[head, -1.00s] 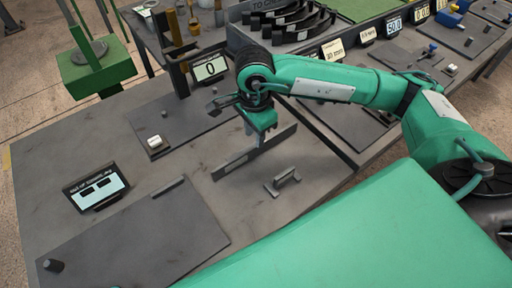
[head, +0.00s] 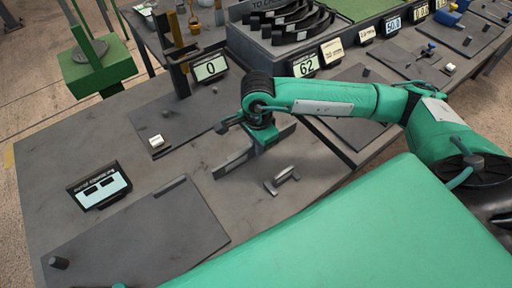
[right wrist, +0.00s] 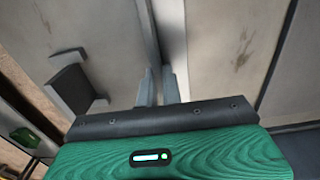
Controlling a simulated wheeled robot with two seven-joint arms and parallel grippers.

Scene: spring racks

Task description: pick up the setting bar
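A long, thin dark grey bar (head: 232,164), which I take for the setting bar, stands on edge on the near grey bench. My right gripper (head: 262,143) points down over the far half of the bar, low at its top edge. In the right wrist view, the two fingertips (right wrist: 158,88) are close together, one on each side of the bar (right wrist: 168,30). I cannot tell whether they press on it. The part of the bar under the gripper is hidden. My left gripper is not in view.
A small dark handle-shaped block (head: 282,180) lies just in front of the bar. A display (head: 98,187) and a flat dark plate (head: 135,240) are at the left. A display reading 0 (head: 210,67) stands behind. Bare bench lies left of the bar.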

